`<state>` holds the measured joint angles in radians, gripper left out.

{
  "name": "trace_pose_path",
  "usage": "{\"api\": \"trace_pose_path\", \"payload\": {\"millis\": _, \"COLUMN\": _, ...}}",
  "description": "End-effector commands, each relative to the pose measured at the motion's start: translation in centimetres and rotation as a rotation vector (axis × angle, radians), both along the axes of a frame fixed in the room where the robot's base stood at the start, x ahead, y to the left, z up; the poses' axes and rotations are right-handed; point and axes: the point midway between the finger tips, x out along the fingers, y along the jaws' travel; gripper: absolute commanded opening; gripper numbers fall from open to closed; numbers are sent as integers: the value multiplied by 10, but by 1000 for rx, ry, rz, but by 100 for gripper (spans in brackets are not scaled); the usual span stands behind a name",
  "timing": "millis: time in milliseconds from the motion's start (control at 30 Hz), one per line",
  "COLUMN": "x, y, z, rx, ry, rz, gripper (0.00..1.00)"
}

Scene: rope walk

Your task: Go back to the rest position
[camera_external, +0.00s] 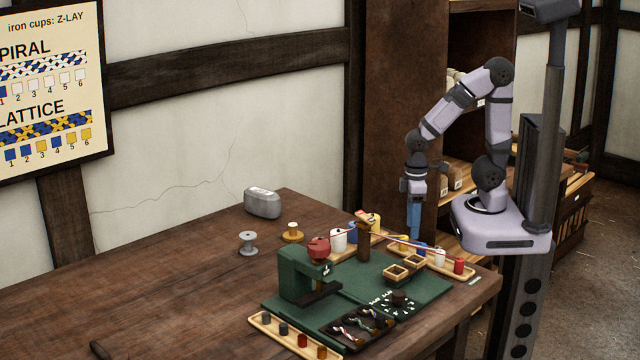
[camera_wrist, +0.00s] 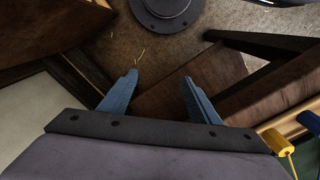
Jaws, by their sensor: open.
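My gripper (camera_external: 414,224) hangs pointing down at the far right end of the table, above and behind the wooden rack of bobbins (camera_external: 430,254). In the wrist view its two blue fingers (camera_wrist: 160,92) are spread apart with nothing between them. My arm is bent, with the elbow raised above my base at the right. Below the fingers the wrist view shows a brown wooden surface (camera_wrist: 190,80) and the floor. A yellow bobbin (camera_wrist: 278,142) and a blue one (camera_wrist: 309,122) show at the lower right of that view, beside the gripper and apart from it.
A green board (camera_external: 330,322) carries a green stand (camera_external: 298,272), a brown post (camera_external: 363,241), small wooden boxes and a black tray. A red line runs over the post. Another rack (camera_external: 280,335) lies in front. The table's left side (camera_external: 130,290) is mostly clear. Shelves stand behind my arm.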

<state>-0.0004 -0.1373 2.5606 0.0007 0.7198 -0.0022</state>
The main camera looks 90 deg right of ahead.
Motion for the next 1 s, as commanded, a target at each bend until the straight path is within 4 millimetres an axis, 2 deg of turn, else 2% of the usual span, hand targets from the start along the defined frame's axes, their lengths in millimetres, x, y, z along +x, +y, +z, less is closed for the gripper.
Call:
{"api": "trace_pose_path", "payload": {"millis": 33, "x": 0, "y": 0, "z": 23, "rx": 0, "ry": 0, "rz": 0, "gripper": 57}}
{"api": "trace_pose_path", "payload": {"millis": 200, "x": 0, "y": 0, "z": 71, "rx": -1, "ry": -1, "rz": 0, "gripper": 57}}
{"api": "trace_pose_path", "payload": {"millis": 400, "x": 0, "y": 0, "z": 119, "rx": -1, "ry": -1, "rz": 1, "gripper": 57}}
{"api": "trace_pose_path", "payload": {"millis": 500, "x": 0, "y": 0, "z": 134, "rx": -1, "ry": -1, "rz": 2, "gripper": 57}}
{"api": "trace_pose_path", "payload": {"millis": 700, "x": 0, "y": -1, "z": 147, "rx": -2, "ry": -1, "rz": 2, "gripper": 57}}
{"api": "trace_pose_path", "payload": {"millis": 1000, "x": 1, "y": -1, "z": 146, "rx": -2, "ry": -2, "rz": 2, "gripper": 57}}
